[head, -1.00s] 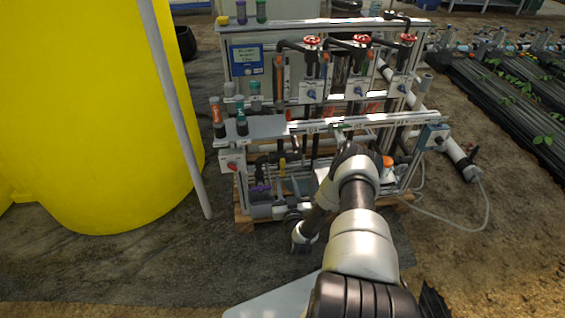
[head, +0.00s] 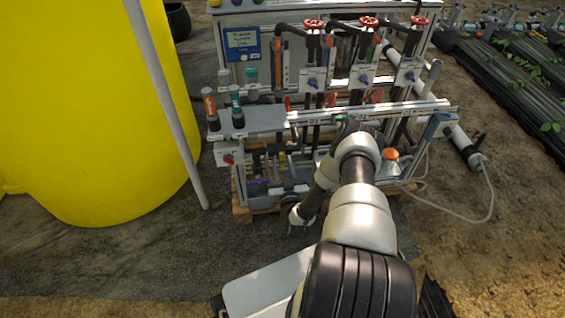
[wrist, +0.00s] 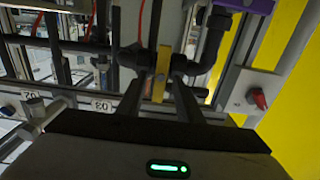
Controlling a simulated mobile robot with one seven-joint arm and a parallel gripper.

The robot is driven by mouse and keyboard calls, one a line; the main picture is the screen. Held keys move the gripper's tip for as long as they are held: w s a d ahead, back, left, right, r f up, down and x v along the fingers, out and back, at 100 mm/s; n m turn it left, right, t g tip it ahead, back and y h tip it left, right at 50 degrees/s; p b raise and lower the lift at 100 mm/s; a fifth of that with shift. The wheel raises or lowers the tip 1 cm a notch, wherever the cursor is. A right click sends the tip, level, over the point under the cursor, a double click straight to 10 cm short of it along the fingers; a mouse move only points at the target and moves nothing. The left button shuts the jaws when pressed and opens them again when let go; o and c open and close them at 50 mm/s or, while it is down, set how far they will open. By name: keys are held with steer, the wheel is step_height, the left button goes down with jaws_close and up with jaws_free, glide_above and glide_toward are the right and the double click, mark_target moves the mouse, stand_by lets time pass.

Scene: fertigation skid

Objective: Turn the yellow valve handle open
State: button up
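The yellow valve handle (wrist: 161,72) is a flat yellow bar on a dark pipe, in the middle of the wrist view. My gripper (wrist: 158,68) is open, with one dark finger on each side of the handle. Gaps seem to show between the handle and both fingers, so I see no clear grip. In the head view my arm reaches down to the lower front of the skid; the handle and my fingertips cannot be made out there.
A purple handle (wrist: 245,4) and a grey box with a red knob (wrist: 257,98) lie to the right in the wrist view. Skid rails and pipes surround the handle. A big yellow tank (head: 90,110) stands left of the skid (head: 375,115).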

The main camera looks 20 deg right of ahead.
jaws_close()
steer(key=shift+a+r+n, duration=0.1)
steer(key=shift+n, duration=0.3)
steer(key=shift+a+n+p, duration=0.1)
steer(key=shift+n+p, duration=0.25)
steer(key=shift+n, duration=0.75)
steer(key=n, duration=0.3)
steer(key=shift+w+a+n, duration=0.1)
steer(key=shift+a+n, duration=0.05)
steer(key=shift+n, duration=0.15)
steer(key=n, duration=0.7)
steer(key=f+n, duration=0.1)
steer(key=n, duration=0.3)
steer(key=shift+a+b, duration=0.1)
steer(key=shift+b, duration=0.25)
steer(key=shift+n, duration=0.3)
